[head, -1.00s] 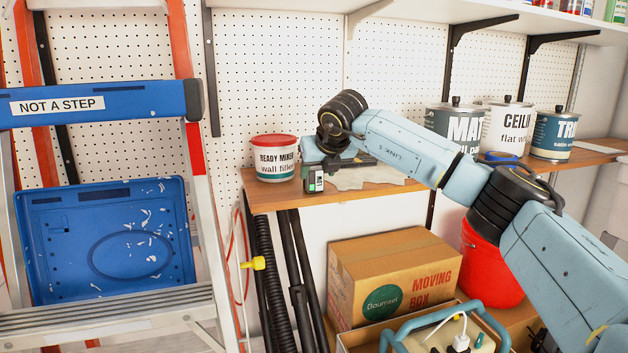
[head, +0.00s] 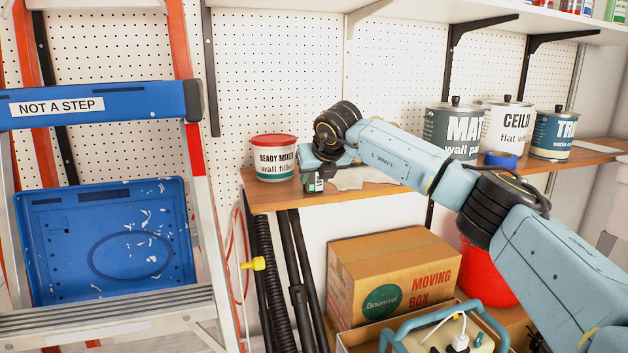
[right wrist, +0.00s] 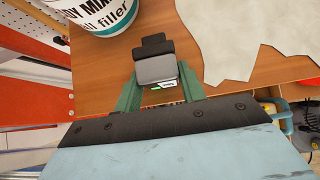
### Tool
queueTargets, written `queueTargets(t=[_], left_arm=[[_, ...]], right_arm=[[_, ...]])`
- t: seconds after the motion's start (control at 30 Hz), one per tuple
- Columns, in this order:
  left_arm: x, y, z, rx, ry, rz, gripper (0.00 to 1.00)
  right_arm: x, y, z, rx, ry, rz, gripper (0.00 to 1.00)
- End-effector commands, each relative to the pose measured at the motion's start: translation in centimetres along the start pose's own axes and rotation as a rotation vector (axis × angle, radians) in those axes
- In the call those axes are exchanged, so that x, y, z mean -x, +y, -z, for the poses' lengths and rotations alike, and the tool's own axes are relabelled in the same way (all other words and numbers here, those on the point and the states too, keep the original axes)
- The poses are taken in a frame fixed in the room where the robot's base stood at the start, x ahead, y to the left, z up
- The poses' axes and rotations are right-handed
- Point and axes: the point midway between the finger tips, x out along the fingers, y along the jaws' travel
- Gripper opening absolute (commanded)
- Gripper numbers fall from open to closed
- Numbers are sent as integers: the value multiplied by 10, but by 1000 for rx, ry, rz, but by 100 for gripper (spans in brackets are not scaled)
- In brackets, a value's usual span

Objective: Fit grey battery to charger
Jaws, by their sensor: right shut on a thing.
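The grey battery (head: 314,184), a small block with a dark part and a green mark, is at the front edge of the wooden shelf in the head view. In the right wrist view the battery (right wrist: 156,70) sits between the green fingers of my right gripper (right wrist: 160,88), its black end pointing away from me. My right gripper (head: 318,172) is shut on it. I cannot tell whether the battery touches the shelf. I cannot make out a charger in either view. My left gripper is not in view.
A wall filler tub (head: 275,160) stands just left of the gripper on the shelf (head: 275,198). Paint cans (head: 452,130) stand further right.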

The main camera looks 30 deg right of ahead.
Motion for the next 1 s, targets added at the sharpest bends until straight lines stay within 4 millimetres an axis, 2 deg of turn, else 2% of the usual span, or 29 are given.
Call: queueTargets(t=[1.0], left_arm=[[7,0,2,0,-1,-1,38]], right_arm=[[7,0,-6,0,-2,-1,16]])
